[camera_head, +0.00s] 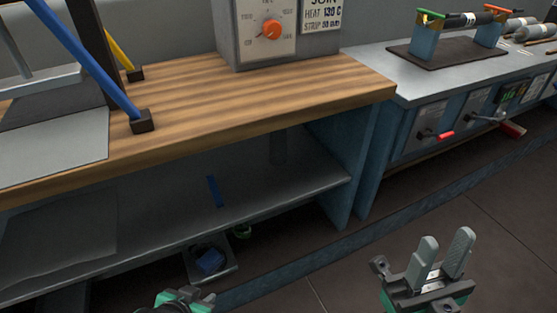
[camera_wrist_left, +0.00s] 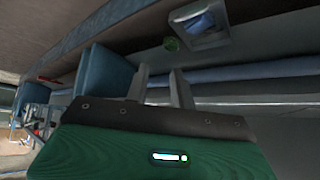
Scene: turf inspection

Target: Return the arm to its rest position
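My right gripper (camera_head: 448,242) hangs over the dark floor at the lower right of the head view. Its two grey fingers point up in the picture and stand apart, with nothing between them. Only the top of my left gripper (camera_head: 185,300) shows at the bottom edge of the head view, in front of the bench. In the left wrist view the two fingers of my left gripper (camera_wrist_left: 160,72) stand apart with nothing between them. Neither gripper touches anything that I can see.
A wooden-topped bench (camera_head: 230,110) with a lower shelf (camera_head: 285,180) stands ahead. On it is a grey box with an orange dial (camera_head: 271,29). A tray (camera_head: 225,268) with a blue item lies below. A grey counter (camera_head: 400,75) stands right. Floor (camera_head: 480,195) around my right gripper is clear.

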